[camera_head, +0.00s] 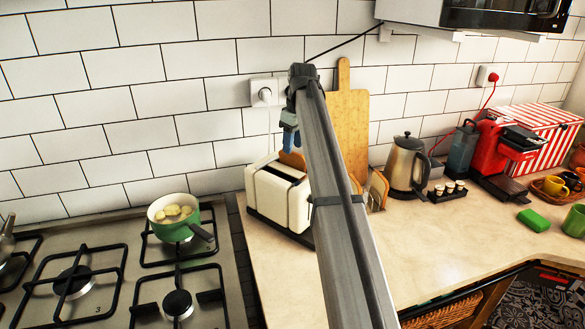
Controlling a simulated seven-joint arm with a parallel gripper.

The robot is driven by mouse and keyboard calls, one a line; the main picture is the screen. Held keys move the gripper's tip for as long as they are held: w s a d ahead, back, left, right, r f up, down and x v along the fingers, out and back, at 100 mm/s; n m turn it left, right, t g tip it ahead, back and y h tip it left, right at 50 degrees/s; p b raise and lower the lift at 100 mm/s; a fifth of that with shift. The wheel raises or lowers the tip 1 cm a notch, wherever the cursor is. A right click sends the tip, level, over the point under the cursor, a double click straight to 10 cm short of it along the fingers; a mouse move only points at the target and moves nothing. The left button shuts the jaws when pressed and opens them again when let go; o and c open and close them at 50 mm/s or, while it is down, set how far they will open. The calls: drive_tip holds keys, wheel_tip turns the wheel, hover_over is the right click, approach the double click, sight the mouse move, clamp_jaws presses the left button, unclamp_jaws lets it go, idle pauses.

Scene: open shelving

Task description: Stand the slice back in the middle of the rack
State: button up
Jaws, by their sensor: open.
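My gripper (290,138) hangs above the white toaster (277,194), high in front of the tiled wall. Its fingers are small and dark here; I take it as open, and no slice shows between them. Brown bread (292,159) shows just below the gripper at the toaster's back edge; I cannot tell how it sits. The rack (377,191) stands on the counter to the right of my arm, with bread-coloured slices in it. My arm hides its left part and its middle, so I cannot tell which places are filled.
A steel kettle (405,166) stands close right of the rack, with a dark tray of small cups (448,190) beside it. A wooden board (346,115) leans on the wall behind. A green pot (175,217) sits on the hob at left. The front counter (440,240) is clear.

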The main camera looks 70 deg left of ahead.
sight(293, 152)
drive_tip(key=shift+s+a+f, duration=0.1)
drive_tip(key=shift+a+f, duration=0.05)
drive_tip(key=shift+f, duration=2.3)
drive_tip(key=shift+c, duration=0.2)
clamp_jaws()
